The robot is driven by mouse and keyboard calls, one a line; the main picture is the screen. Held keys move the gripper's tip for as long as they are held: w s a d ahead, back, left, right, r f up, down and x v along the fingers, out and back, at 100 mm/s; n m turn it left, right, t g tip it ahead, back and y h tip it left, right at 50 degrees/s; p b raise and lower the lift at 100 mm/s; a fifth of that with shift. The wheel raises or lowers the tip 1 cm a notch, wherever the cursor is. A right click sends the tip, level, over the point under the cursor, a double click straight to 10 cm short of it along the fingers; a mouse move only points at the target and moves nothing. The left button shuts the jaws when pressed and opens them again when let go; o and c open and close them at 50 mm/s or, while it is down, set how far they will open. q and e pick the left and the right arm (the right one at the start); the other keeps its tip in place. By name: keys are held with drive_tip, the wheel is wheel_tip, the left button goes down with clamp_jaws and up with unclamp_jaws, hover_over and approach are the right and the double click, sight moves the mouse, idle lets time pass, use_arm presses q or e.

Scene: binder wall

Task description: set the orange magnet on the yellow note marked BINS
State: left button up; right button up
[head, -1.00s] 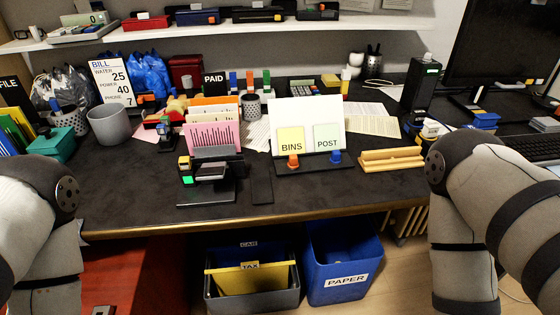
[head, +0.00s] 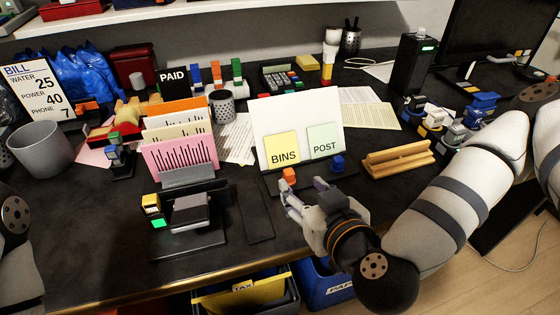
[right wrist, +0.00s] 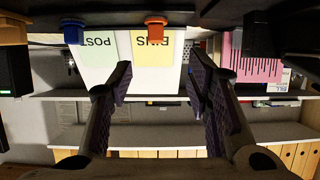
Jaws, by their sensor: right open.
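The orange magnet (head: 289,176) sits on the dark base strip at the foot of a white board (head: 298,118). The yellow note marked BINS (head: 282,148) is on the board's left, just above the magnet. My right gripper (head: 303,195) is open and empty, just in front of the magnet and apart from it. In the right wrist view, which is upside down, the open fingers (right wrist: 160,85) frame the yellow note (right wrist: 153,47), with the orange magnet (right wrist: 155,22) beyond them. My left gripper is out of view; only part of my left arm shows.
A green POST note (head: 324,140) and a blue magnet (head: 338,163) are right of the yellow note. A pink card holder (head: 182,157) and a black stand with a green light (head: 190,212) are left. A wooden rack (head: 398,158) lies right of the board.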

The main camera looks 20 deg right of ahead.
sight(290, 172)
drive_tip(key=w+f+b, duration=0.2)
drive_tip(key=f+b, duration=0.1)
drive_tip(key=shift+w+f, duration=0.15)
drive_tip(key=shift+f, duration=0.05)
drive_tip(key=x, duration=0.2)
drive_tip(key=r+x, duration=0.1)
drive_tip(key=x, duration=0.4)
drive_tip(key=shift+w+d+r, duration=0.2)
drive_tip(key=shift+w+d, duration=0.05)
drive_tip(key=shift+w, duration=0.2)
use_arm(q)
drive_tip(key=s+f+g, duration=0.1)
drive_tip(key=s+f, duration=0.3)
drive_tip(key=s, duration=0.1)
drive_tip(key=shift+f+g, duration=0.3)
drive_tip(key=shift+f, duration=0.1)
use_arm(e)
drive_tip(key=c, duration=1)
